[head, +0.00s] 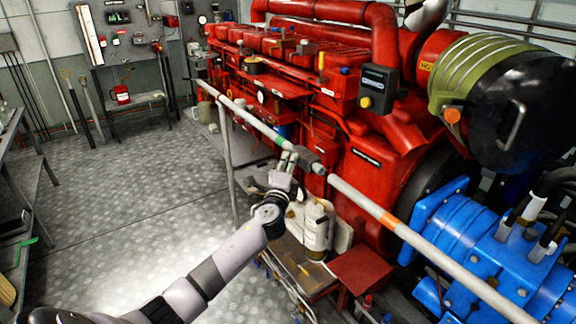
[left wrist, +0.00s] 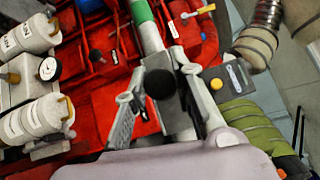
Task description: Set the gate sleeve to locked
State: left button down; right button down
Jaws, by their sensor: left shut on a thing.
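A pale handrail (head: 245,115) with a green band runs along the red engine. A second rail section (head: 440,257) with an orange band continues toward the lower right. The gate sleeve (head: 317,168), a short dark grey piece, is at the gap between them. My left gripper (head: 289,160) is at the sleeve, its fingers closed around it. In the left wrist view the fingers (left wrist: 165,78) stand either side of the sleeve, and a round black knob (left wrist: 161,84) faces the camera. The green band (left wrist: 142,12) shows beyond. The fingers partly hide the sleeve. My right gripper is not in view.
The red engine (head: 365,165) stands close behind the rail. Blue machinery (head: 480,235) is at the lower right. The patterned metal floor (head: 130,195) to the left is open, with a bench (head: 22,170) at the far left.

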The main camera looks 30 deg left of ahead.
pick_arm(q)
jog(key=s+d, duration=0.4)
jog(key=d, duration=0.5)
jog(key=shift+d+f, duration=0.25)
jog(key=c, duration=1.8)
grip_release()
jog(key=o, duration=0.5)
jog(key=shift+d+r, duration=0.15)
jog(key=shift+r, duration=0.05)
jog(key=shift+c, duration=0.2)
